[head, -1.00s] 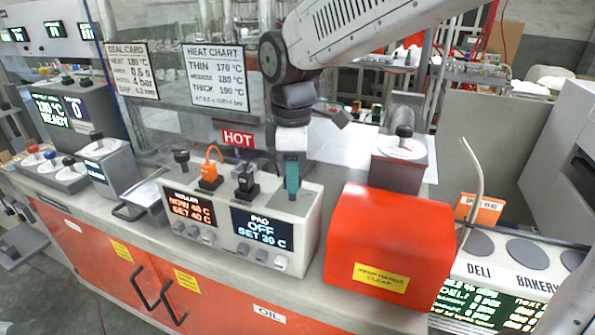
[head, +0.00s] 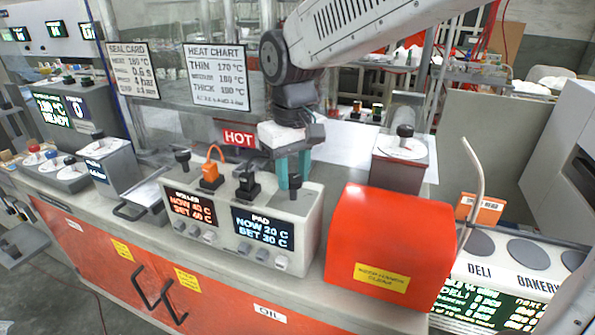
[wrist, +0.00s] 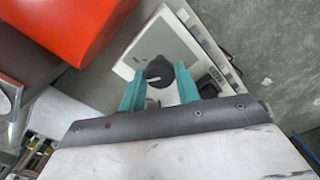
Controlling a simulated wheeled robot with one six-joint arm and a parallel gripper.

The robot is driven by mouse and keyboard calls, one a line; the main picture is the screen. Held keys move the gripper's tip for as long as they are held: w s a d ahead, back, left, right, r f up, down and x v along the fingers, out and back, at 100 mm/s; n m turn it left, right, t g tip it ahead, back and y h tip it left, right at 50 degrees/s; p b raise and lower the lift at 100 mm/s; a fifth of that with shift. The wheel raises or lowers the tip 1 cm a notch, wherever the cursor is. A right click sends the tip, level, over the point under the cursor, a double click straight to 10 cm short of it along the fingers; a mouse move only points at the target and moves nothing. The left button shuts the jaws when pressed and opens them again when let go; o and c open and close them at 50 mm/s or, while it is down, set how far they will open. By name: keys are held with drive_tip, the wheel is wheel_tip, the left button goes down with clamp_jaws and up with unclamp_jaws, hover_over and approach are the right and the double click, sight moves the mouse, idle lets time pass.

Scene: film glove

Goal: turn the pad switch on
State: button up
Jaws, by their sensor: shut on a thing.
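The pad switch is a black knob (head: 295,184) on the right end of the top of the pale control box (head: 312,225). My gripper (head: 294,172) has its two teal fingers down around the knob and is shut on it. In the wrist view, the knob (wrist: 158,72) sits between the teal fingertips (wrist: 158,85), with a pale mark on its face. The PAD display (head: 263,228) on the box front is lit and reads NOW 20 C above a SET line.
The ROLLER display (head: 190,207), an orange switch (head: 211,172) and other black switches (head: 247,182) are on the same box. A red cover (head: 390,240) stands close on the right. A HOT sign (head: 239,139) and heat chart (head: 217,77) are behind.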

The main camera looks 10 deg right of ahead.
sight(293, 178)
drive_tip(key=shift+s+f+m, duration=0.1)
drive_tip(key=shift+m, duration=1.1)
drive_tip(key=o, duration=1)
drive_tip(key=shift+r, duration=0.2)
wheel_tip(293, 178, up, 8)
drive_tip(key=shift+f, duration=0.25)
